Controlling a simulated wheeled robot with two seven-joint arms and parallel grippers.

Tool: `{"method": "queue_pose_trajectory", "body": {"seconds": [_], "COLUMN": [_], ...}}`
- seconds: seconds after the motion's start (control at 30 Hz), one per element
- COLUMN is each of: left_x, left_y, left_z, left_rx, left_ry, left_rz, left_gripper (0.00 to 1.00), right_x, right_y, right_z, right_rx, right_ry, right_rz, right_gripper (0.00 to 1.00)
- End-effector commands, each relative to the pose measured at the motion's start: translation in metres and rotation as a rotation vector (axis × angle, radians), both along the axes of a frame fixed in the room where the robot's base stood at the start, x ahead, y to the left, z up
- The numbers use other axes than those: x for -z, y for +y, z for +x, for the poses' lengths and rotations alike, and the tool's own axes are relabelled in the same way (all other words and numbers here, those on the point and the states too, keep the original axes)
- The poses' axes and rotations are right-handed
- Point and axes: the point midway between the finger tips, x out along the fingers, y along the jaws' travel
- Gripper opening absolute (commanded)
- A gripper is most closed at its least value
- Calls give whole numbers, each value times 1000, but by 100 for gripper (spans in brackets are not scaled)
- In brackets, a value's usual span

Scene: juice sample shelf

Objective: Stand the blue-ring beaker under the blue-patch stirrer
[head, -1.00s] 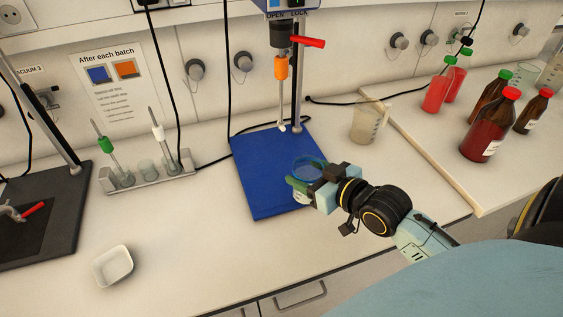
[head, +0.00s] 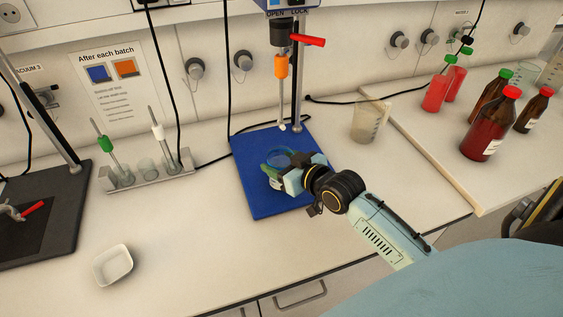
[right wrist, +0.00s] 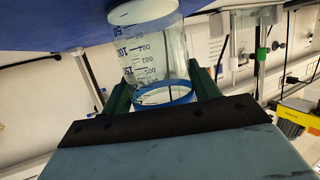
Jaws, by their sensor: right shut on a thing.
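The blue-ring beaker (head: 280,158) is clear, with a blue band at its rim. In the right wrist view the beaker (right wrist: 152,48) shows printed graduations and its blue ring (right wrist: 165,94). My right gripper (head: 273,170) is shut on it, one green finger on each side. It is over the blue base plate (head: 262,203) of the stirrer; I cannot tell whether it touches the plate. The stirrer's head (head: 283,5), orange collar (head: 281,67) and thin shaft (head: 282,108) are above and behind the beaker. The shaft's tip looks just behind its rim. My left gripper is not in view.
Another beaker (head: 368,121) stands right of the plate. Red-capped and green-capped bottles (head: 484,128) stand at the right. A rack (head: 150,178) with stirring rods is at the left, and a white dish (head: 113,265) in front. A dark stand base (head: 50,225) is at far left.

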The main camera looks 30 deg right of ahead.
Motion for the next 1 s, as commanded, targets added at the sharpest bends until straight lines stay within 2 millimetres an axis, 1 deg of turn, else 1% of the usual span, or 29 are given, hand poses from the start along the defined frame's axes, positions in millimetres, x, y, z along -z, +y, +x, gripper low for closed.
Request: {"method": "queue_pose_trajectory", "body": {"seconds": [0.23, 0.33, 0.37, 0.5, 0.53, 0.77, 0.87, 1.0], "left_x": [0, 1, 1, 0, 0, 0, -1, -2], "left_y": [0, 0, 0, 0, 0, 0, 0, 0], "left_z": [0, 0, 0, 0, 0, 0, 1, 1], "left_rx": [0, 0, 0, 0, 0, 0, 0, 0], "left_ry": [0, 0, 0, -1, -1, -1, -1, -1], "left_rz": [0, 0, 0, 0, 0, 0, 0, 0], "left_gripper": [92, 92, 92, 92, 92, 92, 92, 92], "right_x": [-1, 1, 3, 2, 2, 2, -1, -4], "right_y": [0, 0, 0, 0, 0, 0, 0, -3], "right_z": [0, 0, 0, 0, 0, 0, 0, -15], "right_rx": [0, 0, 0, 0, 0, 0, 0, 1], "right_ry": [-5, -5, -2, -2, -2, -2, -3, -1], "right_rz": [1, 1, 0, 0, 0, 0, 0, -1], "right_gripper": [29, 29, 62, 80, 82, 82, 82, 82]}}
